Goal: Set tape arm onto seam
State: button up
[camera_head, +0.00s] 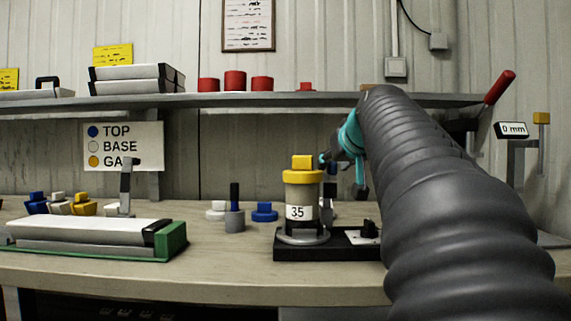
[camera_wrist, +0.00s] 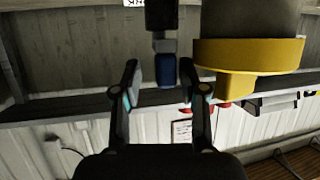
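A core liner (camera_head: 302,230) with a yellow cap (camera_head: 302,176) and a "35" label stands upright on a black base (camera_head: 340,242). In the wrist view, its yellow collar (camera_wrist: 250,55) is at the upper right. A black-and-grey arm with a blue end (camera_wrist: 166,68), possibly the tape arm, lies between the two fingers of my gripper (camera_wrist: 165,85), with gaps on both sides. My gripper is open, just right of and behind the yellow cap in the head view. The seam cannot be made out, and the liner hides much of the arm in the head view.
A green-edged tray (camera_head: 170,242) holds a long pale box at the left. Blue, white and yellow caps and a grey post (camera_head: 235,221) stand on the bench (camera_head: 200,275). A shelf (camera_head: 240,101) runs behind, with red caps above. A "0 mm" gauge (camera_head: 511,130) is at right.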

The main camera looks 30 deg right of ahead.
jog(key=v, duration=0.8)
dwell(0.4)
